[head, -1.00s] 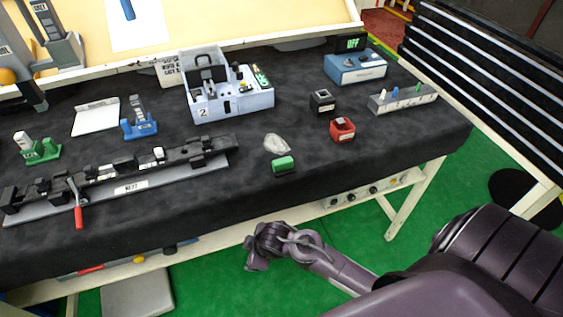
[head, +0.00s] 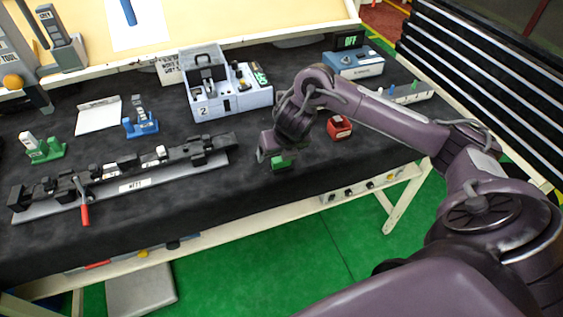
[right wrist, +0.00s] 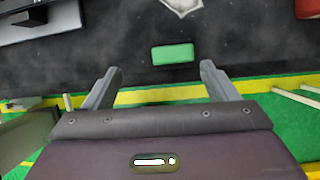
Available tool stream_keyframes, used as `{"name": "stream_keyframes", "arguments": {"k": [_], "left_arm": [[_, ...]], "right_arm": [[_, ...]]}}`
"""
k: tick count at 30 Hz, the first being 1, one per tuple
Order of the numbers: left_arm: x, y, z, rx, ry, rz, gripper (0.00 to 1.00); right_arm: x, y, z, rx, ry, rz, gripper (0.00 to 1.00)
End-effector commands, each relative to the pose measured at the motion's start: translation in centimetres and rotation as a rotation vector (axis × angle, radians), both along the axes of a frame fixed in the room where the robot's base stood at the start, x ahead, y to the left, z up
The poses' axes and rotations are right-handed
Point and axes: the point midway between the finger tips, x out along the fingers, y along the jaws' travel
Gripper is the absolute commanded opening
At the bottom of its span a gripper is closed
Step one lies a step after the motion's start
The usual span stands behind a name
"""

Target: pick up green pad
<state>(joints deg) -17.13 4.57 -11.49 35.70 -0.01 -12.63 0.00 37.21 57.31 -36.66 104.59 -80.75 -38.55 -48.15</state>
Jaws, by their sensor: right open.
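The green pad (head: 281,162) lies on the black table cover near the table's front edge, partly hidden by my right gripper in the head view. In the right wrist view the green pad (right wrist: 173,54) is fully visible, beyond the fingertips and roughly centred between them. My right gripper (head: 264,155) hangs over the table just at the pad's left in the head view. In the right wrist view my right gripper (right wrist: 160,70) is open, with nothing between its fingers. My left gripper is not in view.
A red block (head: 339,127) sits right of the pad. A clear-grey piece (right wrist: 181,4) lies beyond the pad. A long black fixture on a grey rail (head: 135,184) lies to the left. The cover around the pad is clear.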

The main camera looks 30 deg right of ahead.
Motion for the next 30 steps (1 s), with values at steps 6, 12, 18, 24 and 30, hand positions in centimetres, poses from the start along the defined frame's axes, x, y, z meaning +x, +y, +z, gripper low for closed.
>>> {"name": "stream_keyframes", "arguments": {"k": [6, 12, 18, 24, 30], "left_arm": [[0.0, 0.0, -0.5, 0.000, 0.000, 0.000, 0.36], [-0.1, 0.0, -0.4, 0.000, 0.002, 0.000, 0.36], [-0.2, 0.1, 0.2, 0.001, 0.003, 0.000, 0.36], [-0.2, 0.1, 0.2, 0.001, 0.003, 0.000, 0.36], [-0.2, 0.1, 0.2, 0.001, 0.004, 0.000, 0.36]], "right_arm": [[0.1, -2.1, -0.7, -0.050, 0.036, 0.033, 0.80], [0.8, -2.1, -2.6, -0.049, 0.035, 0.030, 0.80], [1.7, -2.0, -5.5, -0.048, 0.034, 0.029, 0.80], [2.3, -2.2, -6.6, -0.049, 0.030, 0.030, 0.80], [2.3, -2.1, -6.6, -0.049, 0.030, 0.031, 0.76]]}}
